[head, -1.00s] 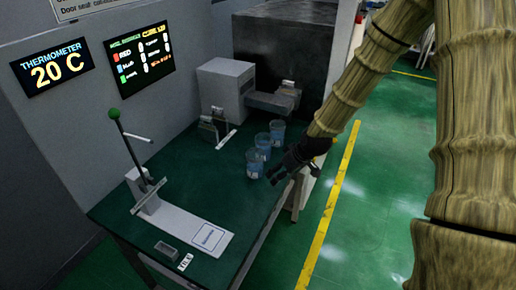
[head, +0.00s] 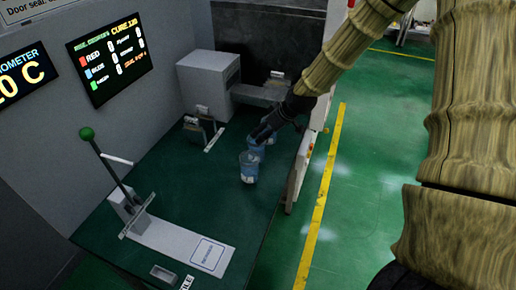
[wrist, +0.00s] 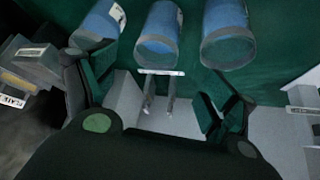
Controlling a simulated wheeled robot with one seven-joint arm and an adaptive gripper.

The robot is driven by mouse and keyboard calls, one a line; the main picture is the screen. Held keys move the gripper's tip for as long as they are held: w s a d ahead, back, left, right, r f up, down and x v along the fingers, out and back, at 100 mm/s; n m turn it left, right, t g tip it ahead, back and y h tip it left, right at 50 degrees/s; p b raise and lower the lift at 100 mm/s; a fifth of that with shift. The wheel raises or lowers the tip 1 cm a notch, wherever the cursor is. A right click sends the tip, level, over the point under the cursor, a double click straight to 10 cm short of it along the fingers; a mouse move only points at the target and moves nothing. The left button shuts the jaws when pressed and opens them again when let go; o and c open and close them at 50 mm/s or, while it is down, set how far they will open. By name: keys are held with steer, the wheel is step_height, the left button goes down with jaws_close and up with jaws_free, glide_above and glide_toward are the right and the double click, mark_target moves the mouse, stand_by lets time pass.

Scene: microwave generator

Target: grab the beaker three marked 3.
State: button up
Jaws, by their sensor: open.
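Three blue beakers stand in a row on the green table. In the head view the nearest beaker (head: 249,168) shows whole, the middle beaker (head: 254,149) shows behind it, and the far one is largely hidden by my gripper (head: 260,133). In the wrist view the left beaker (wrist: 97,25), centre beaker (wrist: 159,32) and right beaker (wrist: 228,38) line the top edge. The left one bears a white label; I cannot read any number, so I cannot tell which is marked 3. My gripper (wrist: 158,90) is open and empty, its fingers apart below the row in the picture.
A grey box machine (head: 208,84) stands behind the beakers, with a small metal stand (head: 203,130) to their left. A lever device with a green knob (head: 87,133) and white base (head: 185,245) occupies the table's front left. Green floor lies right.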

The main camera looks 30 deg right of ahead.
mark_target(257, 138)
steer(key=x, duration=0.4)
steer(key=shift+w+d+r+p, duration=0.1)
steer(key=shift+w+p, duration=0.15)
steer(key=shift+p, duration=0.1)
steer(key=shift+w+f+p, duration=0.85)
steer(key=shift+w+f, duration=0.15)
steer(key=shift+f, duration=0.05)
steer(key=shift+f+p, duration=0.35)
steer(key=shift+f, duration=0.05)
steer(key=shift+x, duration=1.05)
steer(key=shift+r, duration=0.1)
steer(key=shift+c, duration=0.2)
steer(key=c, duration=1.7)
